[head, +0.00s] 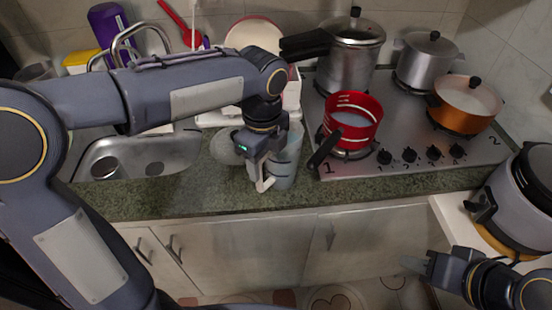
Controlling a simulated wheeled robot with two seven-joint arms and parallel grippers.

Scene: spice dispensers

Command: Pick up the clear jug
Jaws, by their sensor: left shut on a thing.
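The clear jug (287,162) stands near the front edge of the green counter, just left of the stove. It is see-through and pale, and my arm hides part of it. My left gripper (264,178) reaches down onto the jug's left front side and is shut on it. I cannot make out whether the jug's base touches the counter. My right gripper (424,266) is at the lower right, in front of the cabinets and away from the jug. Its finger gap is not clear.
A red pot (352,118) sits on the stove close to the jug's right, with its dark handle pointing toward the front. The sink (140,155) is to the left. An orange pan (464,104) and a rice cooker (524,195) are to the right.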

